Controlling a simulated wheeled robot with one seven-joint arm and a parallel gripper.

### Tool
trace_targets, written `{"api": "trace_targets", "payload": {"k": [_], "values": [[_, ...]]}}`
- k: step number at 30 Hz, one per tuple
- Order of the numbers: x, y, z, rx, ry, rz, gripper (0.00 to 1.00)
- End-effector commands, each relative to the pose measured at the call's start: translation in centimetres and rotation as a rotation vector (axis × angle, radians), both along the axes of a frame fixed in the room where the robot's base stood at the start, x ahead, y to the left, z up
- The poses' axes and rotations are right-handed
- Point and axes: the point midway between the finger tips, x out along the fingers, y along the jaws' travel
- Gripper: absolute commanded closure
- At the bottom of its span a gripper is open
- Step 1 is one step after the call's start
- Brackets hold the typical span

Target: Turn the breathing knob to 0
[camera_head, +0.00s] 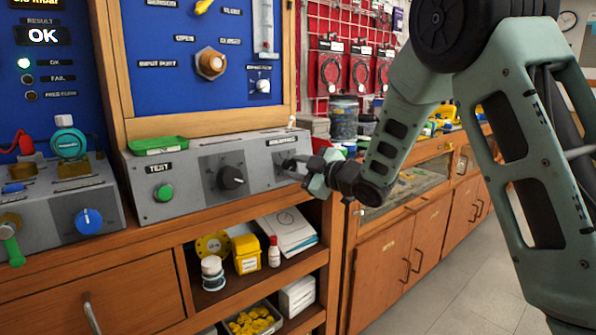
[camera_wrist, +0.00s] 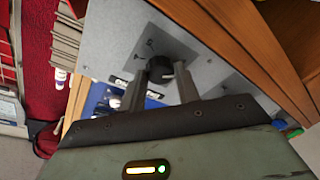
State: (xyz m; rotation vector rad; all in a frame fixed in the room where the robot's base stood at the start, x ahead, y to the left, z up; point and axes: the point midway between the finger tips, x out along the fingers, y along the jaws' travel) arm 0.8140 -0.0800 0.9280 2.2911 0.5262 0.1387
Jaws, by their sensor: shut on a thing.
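The breathing knob (camera_wrist: 157,69) is a small black knob on a dark square plate of the grey test box (camera_head: 196,199).
A larger black knob (camera_head: 232,177) and a green TEST button (camera_head: 164,192) are on the same box. A green tray (camera_head: 158,145) lies on top. The wooden shelf below holds a yellow container (camera_head: 247,254) and bottles. A blue panel (camera_head: 160,77) rises behind.

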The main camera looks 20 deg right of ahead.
Motion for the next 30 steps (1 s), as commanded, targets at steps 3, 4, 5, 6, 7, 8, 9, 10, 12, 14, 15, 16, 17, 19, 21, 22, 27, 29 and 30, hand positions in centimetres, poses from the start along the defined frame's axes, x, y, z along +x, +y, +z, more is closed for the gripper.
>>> {"api": "trace_targets", "payload": {"k": [3, 4, 5, 6, 7, 8, 9, 10, 12, 14, 15, 16, 17, 19, 21, 22, 27, 29, 30], "values": [[0.0, 0.0, -0.1, -0.01, 0.001, 0.001, 0.91], [-0.1, 0.0, -0.1, -0.011, 0.001, 0.002, 0.91], [0.0, 0.0, -0.1, -0.011, 0.001, 0.002, 0.91], [-0.1, 0.0, -0.1, -0.012, 0.001, 0.002, 0.91], [-0.1, 0.0, -0.1, -0.012, 0.001, 0.002, 0.91], [-0.1, 0.0, -0.1, -0.012, 0.001, 0.002, 0.91], [-0.1, 0.0, -0.1, -0.012, 0.001, 0.002, 0.91], [-0.1, 0.0, -0.1, -0.012, 0.001, 0.002, 0.91], [-0.1, 0.0, -0.1, -0.012, 0.001, 0.002, 0.91], [-0.1, 0.0, -0.1, -0.012, 0.001, 0.002, 0.62], [0.0, 0.0, -0.1, -0.011, 0.0, 0.003, 0.51], [0.0, 0.0, -0.1, -0.011, 0.0, 0.003, 0.46], [0.0, 0.0, -0.1, -0.011, 0.0, 0.002, 0.46], [0.0, 0.0, -0.1, -0.011, 0.0, 0.002, 0.46], [0.0, 0.0, -0.1, -0.01, -0.001, 0.003, 0.46], [0.0, 0.0, -0.1, -0.01, -0.002, 0.002, 0.46], [-0.5, -0.3, 0.0, -0.01, -0.002, 0.001, 0.46], [-1.1, -0.6, 0.1, -0.01, -0.003, 0.001, 0.46], [-1.6, -0.9, 0.2, -0.01, -0.002, 0.0, 0.46]]}}
